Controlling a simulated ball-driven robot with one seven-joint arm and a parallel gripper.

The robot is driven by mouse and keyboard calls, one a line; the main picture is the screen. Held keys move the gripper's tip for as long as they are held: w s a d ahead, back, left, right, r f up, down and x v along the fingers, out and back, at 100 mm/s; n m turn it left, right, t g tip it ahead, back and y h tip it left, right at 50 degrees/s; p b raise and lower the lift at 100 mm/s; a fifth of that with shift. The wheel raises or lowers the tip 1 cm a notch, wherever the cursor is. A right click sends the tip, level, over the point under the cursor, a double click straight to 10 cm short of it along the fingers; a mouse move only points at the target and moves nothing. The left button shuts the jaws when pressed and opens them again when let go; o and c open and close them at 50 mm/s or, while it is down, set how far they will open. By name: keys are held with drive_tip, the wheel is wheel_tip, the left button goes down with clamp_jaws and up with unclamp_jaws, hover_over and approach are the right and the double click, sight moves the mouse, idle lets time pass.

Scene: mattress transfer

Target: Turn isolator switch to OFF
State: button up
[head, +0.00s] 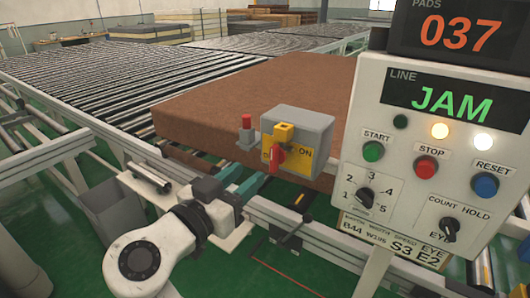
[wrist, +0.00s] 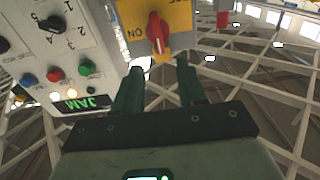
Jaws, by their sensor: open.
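The isolator switch is a grey box (head: 318,128) with a yellow plate (head: 304,166) and a red handle (head: 276,158). The word ON shows to the right of the handle in the head view; the left lettering is mostly hidden. In the wrist view the plate (wrist: 184,14) appears upside down and the red handle (wrist: 157,32) stands roughly vertical in the picture. My gripper (head: 253,170) is open with teal fingers, just in front of and below the handle. In the wrist view my gripper (wrist: 160,68) has empty space between its fingertips, with the handle beyond them.
A control panel (head: 400,150) showing JAM stands close on the right. A red button (head: 246,121) on a small grey housing is left of the switch. A brown mattress (head: 250,90) lies behind on the roller conveyor (head: 90,85). A grey rail runs below the gripper.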

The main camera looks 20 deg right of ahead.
sight(272, 155)
drive_tip(key=p+x, duration=0.1)
drive_tip(key=x, duration=0.7)
drive_tip(key=shift+w+d+p, duration=0.1)
drive_tip(key=shift+d+p, duration=0.05)
drive_tip(key=shift+p, duration=0.25)
drive_tip(key=shift+c, duration=0.2)
clamp_jaws()
